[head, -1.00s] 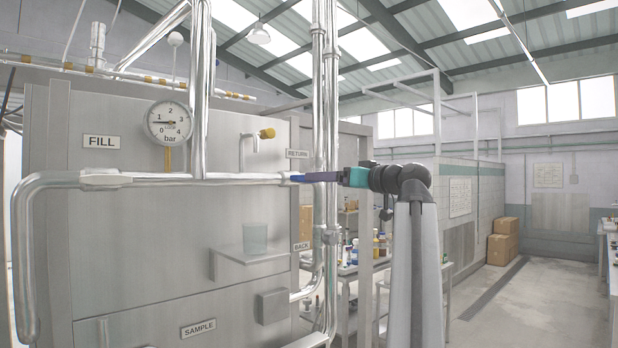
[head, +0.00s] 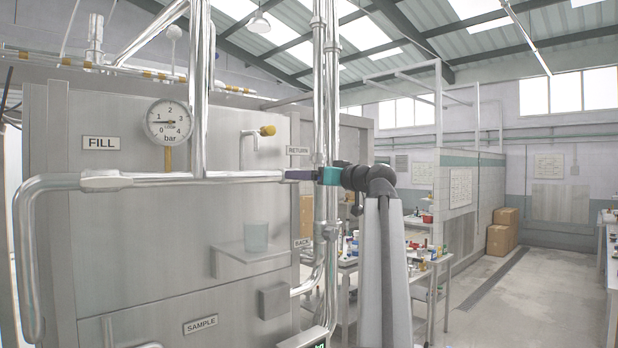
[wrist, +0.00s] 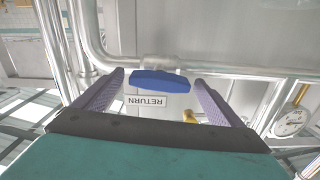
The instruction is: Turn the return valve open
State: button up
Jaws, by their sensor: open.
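The return valve's blue handle (wrist: 160,80) shows in the wrist view. My gripper (wrist: 159,77) is open, with one purple finger on each side of the handle. Gaps show between the handle and both fingers, and nothing is held. In the head view my gripper (head: 291,174) is at the right end of the horizontal pipe (head: 240,175), just below the RETURN sign (head: 298,151). The handle cannot be made out there, behind the fingers.
A pressure gauge (head: 168,122) and the FILL sign (head: 101,143) are left on the steel panel. A shelf with a clear beaker (head: 256,237) sits below the pipe. Vertical pipes (head: 326,90) stand close to my gripper. Open floor (head: 500,300) lies to the right.

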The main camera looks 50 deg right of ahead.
jog(key=c, duration=1.1)
jog(key=shift+o, duration=0.2)
jog(key=shift+f+n+b, duration=0.15)
jog(key=shift+n+b, duration=0.15)
jog(key=shift+b, duration=0.8)
jog(key=shift+n+b, duration=0.3)
jog(key=shift+b, duration=0.15)
jog(key=o, duration=1.1)
jog(key=shift+c, duration=0.2)
jog(key=shift+s, duration=0.1)
